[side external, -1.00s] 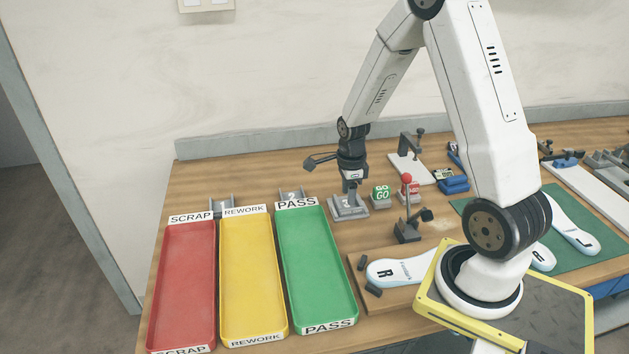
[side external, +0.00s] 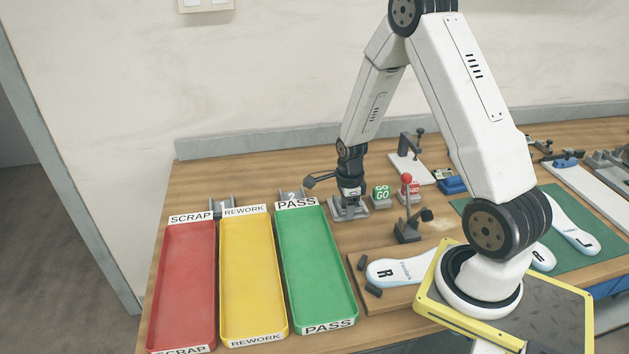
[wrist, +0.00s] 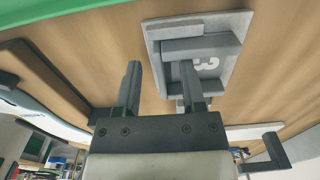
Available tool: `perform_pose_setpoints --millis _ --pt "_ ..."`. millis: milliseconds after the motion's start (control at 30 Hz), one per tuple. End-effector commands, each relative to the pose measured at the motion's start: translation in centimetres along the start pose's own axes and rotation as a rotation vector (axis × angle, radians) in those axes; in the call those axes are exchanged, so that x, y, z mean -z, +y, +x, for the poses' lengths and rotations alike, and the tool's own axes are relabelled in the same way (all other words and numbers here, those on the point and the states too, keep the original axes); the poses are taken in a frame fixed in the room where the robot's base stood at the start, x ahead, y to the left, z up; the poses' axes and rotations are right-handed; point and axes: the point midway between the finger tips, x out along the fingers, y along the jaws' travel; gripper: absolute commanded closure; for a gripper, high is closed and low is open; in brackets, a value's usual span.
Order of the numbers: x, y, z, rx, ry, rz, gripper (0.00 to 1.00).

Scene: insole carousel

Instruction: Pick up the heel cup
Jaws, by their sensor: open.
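A grey stand marked 3 (wrist: 222,64) lies below my gripper in the wrist view, with a raised grey piece (wrist: 205,48) on it. I cannot tell whether that piece is the heel cup or part of the stand; no other thing is clearly a heel cup. My gripper (wrist: 160,80) is open, with nothing visible between its fingers. In the wrist view the right finger overlaps the stand and the left finger shows against bare wood. In the side view my gripper (side external: 349,205) is down at this stand (side external: 361,211), hiding much of it.
Red (side external: 183,285), yellow (side external: 252,280) and green (side external: 318,265) trays lie at the left. A green GO block (side external: 381,196) and a red-knobbed lever fixture (side external: 407,220) stand close on the right. Insoles (side external: 405,270) lie near my base.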

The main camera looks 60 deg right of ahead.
Motion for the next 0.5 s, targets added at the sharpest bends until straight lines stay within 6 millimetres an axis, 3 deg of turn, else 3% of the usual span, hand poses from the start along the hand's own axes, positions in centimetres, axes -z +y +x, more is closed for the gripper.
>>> perform_pose_setpoints --millis 200,367,500 --pt "0.00 0.00 -0.02 0.000 0.000 0.000 0.49" --pt "0.00 0.00 -0.03 0.000 0.000 0.000 0.99" --pt "0.00 0.00 -0.03 0.000 0.000 0.000 1.00"
